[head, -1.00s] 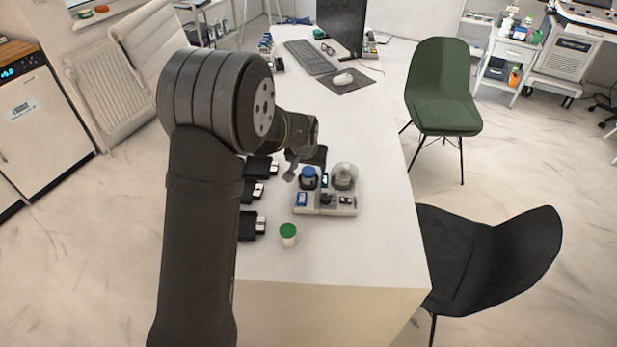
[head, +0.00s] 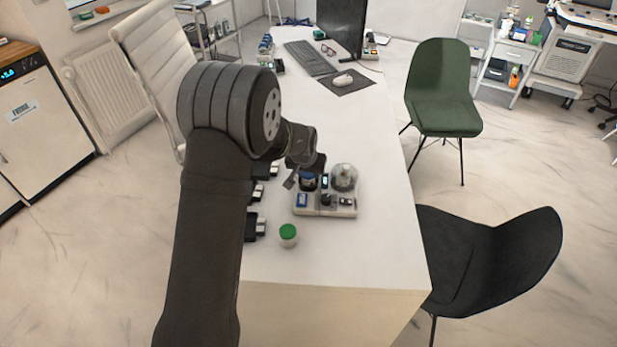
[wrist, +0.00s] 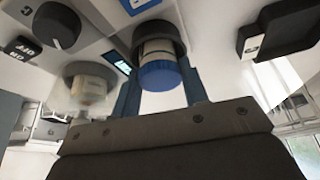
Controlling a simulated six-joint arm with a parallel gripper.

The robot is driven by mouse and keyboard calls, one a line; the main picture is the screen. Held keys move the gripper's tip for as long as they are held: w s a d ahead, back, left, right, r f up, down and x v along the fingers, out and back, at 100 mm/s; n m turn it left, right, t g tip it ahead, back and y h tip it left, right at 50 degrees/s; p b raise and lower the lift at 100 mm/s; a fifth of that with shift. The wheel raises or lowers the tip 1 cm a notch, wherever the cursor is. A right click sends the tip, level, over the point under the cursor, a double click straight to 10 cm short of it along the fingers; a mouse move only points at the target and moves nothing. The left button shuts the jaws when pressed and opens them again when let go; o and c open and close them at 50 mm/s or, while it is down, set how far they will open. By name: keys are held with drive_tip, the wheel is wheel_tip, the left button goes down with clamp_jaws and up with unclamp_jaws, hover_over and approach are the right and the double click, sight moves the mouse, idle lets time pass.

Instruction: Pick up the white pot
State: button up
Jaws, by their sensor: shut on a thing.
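A small white pot with a blue lid (wrist: 160,65) stands in a dark round seat of the grey-white device (head: 325,211). In the head view, the pot (head: 308,184) is partly hidden by my gripper. My gripper (head: 305,170) is over the left back part of the device. In the wrist view, its two blue-grey fingers (wrist: 161,88) sit on either side of the pot, shut on it at the lid end. The pot's base is hidden in the dark seat. A second white pot with a green lid (head: 288,236) stands alone on the desk, apart from my gripper.
A clear-domed part (head: 344,177) stands on the device, close right of my gripper. Black blocks (head: 259,195) lie left of it. A mouse (head: 343,79) and keyboard (head: 311,57) are farther back. The desk (head: 350,255) is bare at the front right.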

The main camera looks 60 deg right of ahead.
drive_tip(key=shift+r, duration=0.15)
drive_tip(key=shift+r, duration=0.25)
drive_tip(key=r, duration=0.4)
drive_tip(key=shift+s, duration=0.3)
drive_tip(key=s+a+r, duration=0.3)
drive_tip(key=s+r, duration=0.3)
drive_tip(key=s, duration=0.4)
drive_tip(key=w+a+n+t, duration=0.1)
drive_tip(key=w+a+n, duration=0.5)
drive_tip(key=w, duration=1.1)
drive_tip(key=shift+w+a+f+m, duration=0.4)
drive_tip(key=shift+w+a+f, duration=0.05)
drive_tip(key=shift+w+f, duration=1.5)
drive_tip(key=shift+w+a+f+m, duration=0.4)
drive_tip(key=shift+w+a+f, duration=0.1)
drive_tip(key=shift+w+f, duration=1.5)
drive_tip(key=shift+w+a+f+m, duration=0.4)
drive_tip(key=shift+w+a+f, duration=0.05)
drive_tip(key=shift+w+f, duration=1.5)
